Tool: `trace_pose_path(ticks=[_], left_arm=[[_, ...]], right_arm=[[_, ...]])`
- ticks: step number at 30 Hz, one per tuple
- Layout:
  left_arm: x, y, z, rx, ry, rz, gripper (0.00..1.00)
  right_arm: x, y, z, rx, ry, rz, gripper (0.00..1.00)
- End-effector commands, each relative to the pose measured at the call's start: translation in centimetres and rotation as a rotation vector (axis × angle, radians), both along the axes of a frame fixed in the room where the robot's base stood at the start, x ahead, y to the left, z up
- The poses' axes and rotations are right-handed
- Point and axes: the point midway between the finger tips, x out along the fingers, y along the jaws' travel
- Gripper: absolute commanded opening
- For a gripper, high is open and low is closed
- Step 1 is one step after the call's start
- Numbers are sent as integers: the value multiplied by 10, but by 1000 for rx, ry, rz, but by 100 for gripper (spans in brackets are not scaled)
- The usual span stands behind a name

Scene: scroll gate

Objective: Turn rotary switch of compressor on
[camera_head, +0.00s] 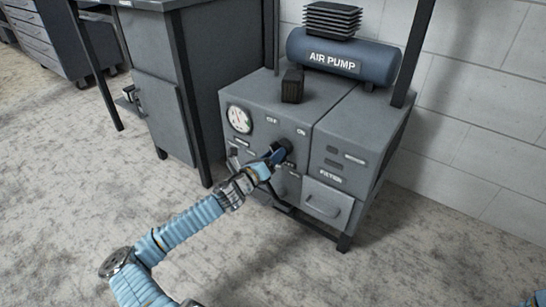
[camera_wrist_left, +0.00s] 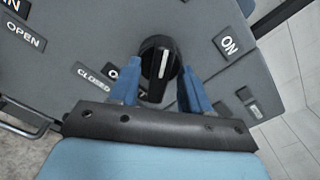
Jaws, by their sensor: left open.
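The compressor (camera_head: 262,120) is a grey cabinet with a blue tank marked AIR PUMP (camera_head: 335,57) on top. Its rotary switch (camera_head: 284,146) is a dark knob on the front face. In the left wrist view the switch (camera_wrist_left: 159,58) is black and round with a white pointer line, seen near upright in the picture. My left gripper (camera_head: 276,154) is at the front face. In the wrist view its blue fingers (camera_wrist_left: 160,82) stand open on either side of the knob; contact cannot be told. My right gripper is out of view.
A round gauge (camera_head: 239,119) is on the compressor's upper left front, and a drawer (camera_head: 326,203) is at the lower right. A grey workbench cabinet (camera_head: 165,85) stands to the left. The concrete floor (camera_head: 400,270) in front is clear.

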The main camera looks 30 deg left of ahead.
Motion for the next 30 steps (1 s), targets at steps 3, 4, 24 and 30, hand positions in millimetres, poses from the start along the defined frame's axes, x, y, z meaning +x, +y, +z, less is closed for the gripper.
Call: trace_pose_path(ticks=[3, 4, 24, 30], left_arm=[[2, 0, 0, 0, 1, 1, 47], [2, 0, 0, 0, 1, 1, 47], [1, 0, 0, 9, -1, 0, 0], [1, 0, 1, 68, -4, 0, 0]], right_arm=[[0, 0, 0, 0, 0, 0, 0], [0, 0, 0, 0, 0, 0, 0], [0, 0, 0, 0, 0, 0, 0], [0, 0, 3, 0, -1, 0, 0]])
